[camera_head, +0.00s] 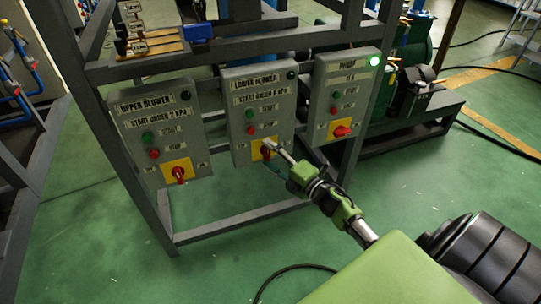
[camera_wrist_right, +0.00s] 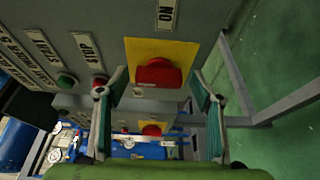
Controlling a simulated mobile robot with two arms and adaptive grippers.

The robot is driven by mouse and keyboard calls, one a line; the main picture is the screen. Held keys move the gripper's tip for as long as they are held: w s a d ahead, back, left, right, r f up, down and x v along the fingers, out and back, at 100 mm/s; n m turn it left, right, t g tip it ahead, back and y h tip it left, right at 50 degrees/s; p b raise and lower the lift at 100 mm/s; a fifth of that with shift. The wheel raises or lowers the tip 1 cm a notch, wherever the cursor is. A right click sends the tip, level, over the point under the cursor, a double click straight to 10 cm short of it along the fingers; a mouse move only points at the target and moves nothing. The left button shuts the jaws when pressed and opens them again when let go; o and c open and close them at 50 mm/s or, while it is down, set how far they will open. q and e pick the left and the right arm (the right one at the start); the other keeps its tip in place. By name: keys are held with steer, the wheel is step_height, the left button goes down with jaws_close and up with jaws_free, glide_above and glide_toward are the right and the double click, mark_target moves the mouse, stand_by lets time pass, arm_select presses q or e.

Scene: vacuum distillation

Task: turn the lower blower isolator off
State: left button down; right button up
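The lower blower panel (camera_head: 262,110) is a grey box in the middle of the frame. Its isolator is a red knob on a yellow plate (camera_head: 258,152), low on the panel and partly hidden by my gripper in the head view. In the right wrist view the red knob (camera_wrist_right: 158,73) shows clearly, its bar lying across the picture, with an ON label (camera_wrist_right: 166,14) above the plate. My right gripper (camera_head: 272,147) is at this knob. Its fingers are open, one on each side of the knob; I cannot tell whether they touch it. My left gripper is not in view.
The upper blower panel (camera_head: 150,128) stands to the left, its red knob (camera_head: 179,174) upright. The pump panel (camera_head: 340,97) stands to the right, its lamp (camera_head: 375,61) lit green and its knob (camera_head: 342,131) lying nearly sideways. A grey frame (camera_head: 163,222) carries the panels. Green floor lies open in front.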

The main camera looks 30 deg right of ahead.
steer(key=s+d, duration=0.1)
steer(key=s, duration=1.1)
steer(key=shift+d, duration=0.4)
steer(key=shift+w, duration=0.1)
